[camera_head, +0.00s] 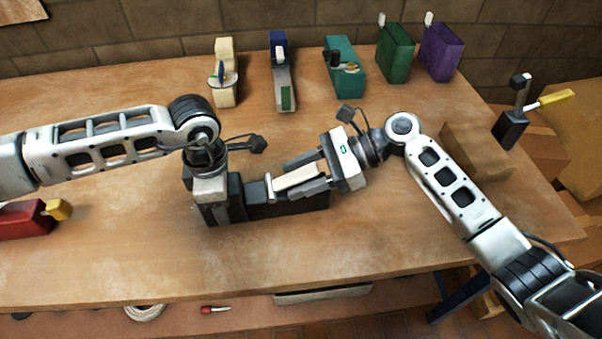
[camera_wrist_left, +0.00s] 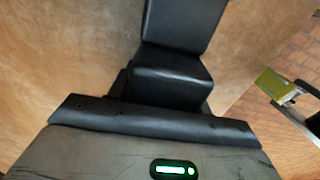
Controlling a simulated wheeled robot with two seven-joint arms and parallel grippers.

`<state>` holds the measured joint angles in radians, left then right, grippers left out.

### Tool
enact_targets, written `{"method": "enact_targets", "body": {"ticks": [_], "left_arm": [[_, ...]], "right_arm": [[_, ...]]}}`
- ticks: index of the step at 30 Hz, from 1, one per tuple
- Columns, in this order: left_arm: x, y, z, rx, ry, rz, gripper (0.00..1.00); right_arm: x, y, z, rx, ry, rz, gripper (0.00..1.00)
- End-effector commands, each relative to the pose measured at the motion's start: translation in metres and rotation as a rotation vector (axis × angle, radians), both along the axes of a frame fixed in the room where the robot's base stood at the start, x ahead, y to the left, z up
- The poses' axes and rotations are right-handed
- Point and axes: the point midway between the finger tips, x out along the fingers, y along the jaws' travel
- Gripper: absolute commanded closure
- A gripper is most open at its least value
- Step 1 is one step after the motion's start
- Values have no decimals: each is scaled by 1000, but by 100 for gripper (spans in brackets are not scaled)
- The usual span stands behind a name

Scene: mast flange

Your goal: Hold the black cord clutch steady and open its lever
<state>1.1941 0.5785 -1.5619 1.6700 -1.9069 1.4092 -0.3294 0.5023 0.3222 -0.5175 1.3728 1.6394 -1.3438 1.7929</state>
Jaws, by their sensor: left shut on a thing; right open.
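The black cord clutch (camera_head: 290,204) lies on the middle of the table. Its cream lever (camera_head: 297,178) lies low along its top, with a pale upright tip at the left end. My left gripper (camera_head: 222,206) comes down from above and is shut on the clutch's left end. In the left wrist view the black clutch body (camera_wrist_left: 170,78) runs away from the gripper's palm; the fingertips are hard to make out there. My right gripper (camera_head: 302,175) is open, with its fingers on either side of the lever; I cannot tell whether they touch it.
Cream (camera_head: 224,80), blue (camera_head: 281,75), teal (camera_head: 345,72), green (camera_head: 395,55) and purple (camera_head: 441,52) clutches stand along the back. A red one (camera_head: 22,219) is at the left. A black device with a yellow-tipped lever (camera_head: 512,128) and a cardboard box (camera_head: 476,150) are at the right.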

Motion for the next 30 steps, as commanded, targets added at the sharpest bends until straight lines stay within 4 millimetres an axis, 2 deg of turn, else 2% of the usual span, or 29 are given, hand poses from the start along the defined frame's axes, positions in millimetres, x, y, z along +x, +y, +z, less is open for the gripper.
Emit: {"method": "enact_targets", "body": {"ticks": [5, 10, 11, 20, 30], "left_arm": [[1, -1, 1, -3, -2, 0, 86], [1, -1, 1, -3, -2, 0, 86], [1, -1, 1, -3, -2, 0, 86], [1, -1, 1, -2, -2, 1, 86], [1, 0, 1, -2, -3, 1, 86]], "right_arm": [[0, 0, 0, 0, 0, 0, 53], [0, 0, 0, 0, 0, 0, 97], [0, 0, 0, 0, 0, 1, 100], [0, 1, 2, -28, -5, 4, 100], [-1, 7, 14, -228, -32, 8, 100]]}}
